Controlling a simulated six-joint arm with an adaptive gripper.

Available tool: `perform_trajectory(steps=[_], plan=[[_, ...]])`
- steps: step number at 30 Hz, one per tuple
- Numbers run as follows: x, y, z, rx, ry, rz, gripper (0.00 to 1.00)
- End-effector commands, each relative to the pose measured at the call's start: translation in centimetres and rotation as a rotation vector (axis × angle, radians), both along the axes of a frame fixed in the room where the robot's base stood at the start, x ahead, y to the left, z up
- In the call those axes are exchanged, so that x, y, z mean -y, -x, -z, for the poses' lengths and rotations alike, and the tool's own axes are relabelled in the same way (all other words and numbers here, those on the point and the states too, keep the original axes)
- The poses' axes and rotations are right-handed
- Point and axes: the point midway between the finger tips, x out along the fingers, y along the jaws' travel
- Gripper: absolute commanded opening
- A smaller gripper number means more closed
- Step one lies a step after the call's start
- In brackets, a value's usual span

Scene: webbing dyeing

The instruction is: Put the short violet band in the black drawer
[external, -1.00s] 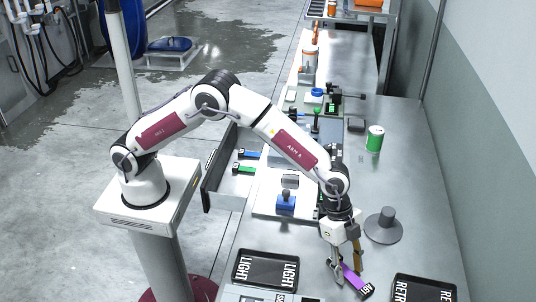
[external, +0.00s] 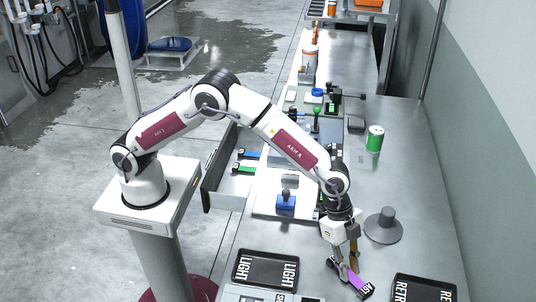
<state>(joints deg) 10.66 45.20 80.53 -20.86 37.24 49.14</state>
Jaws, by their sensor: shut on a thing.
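The short violet band (external: 351,277) lies near the front of the metal table, with a black end label (external: 365,291) at its lower right. My gripper (external: 346,272) points down over the band and is shut on it; the fingers hide part of it. I cannot tell whether the band still touches the table. The black drawer (external: 209,184) stands pulled out at the left side of the table. Inside it lie a blue band (external: 249,154) and a green band (external: 244,169).
A black tray marked LIGHT (external: 265,283) lies left of my gripper, and a black RETR-labelled tray (external: 424,290) lies to the right. A grey round stand (external: 383,233), a green can (external: 375,139) and a blue-knobbed block (external: 286,201) stand on the table.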

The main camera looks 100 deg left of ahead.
Motion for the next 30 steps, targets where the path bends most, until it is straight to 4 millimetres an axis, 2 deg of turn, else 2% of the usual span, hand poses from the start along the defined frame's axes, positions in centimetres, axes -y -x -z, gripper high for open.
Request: perform_trajectory(steps=[8, 21, 30], plan=[[0.0, -0.1, -2.1, 0.004, 0.002, -0.001, 0.00], [0.0, -0.1, -8.2, 0.004, 0.001, 0.000, 0.00], [0.0, 0.0, -9.9, 0.001, 0.001, 0.000, 0.00]])
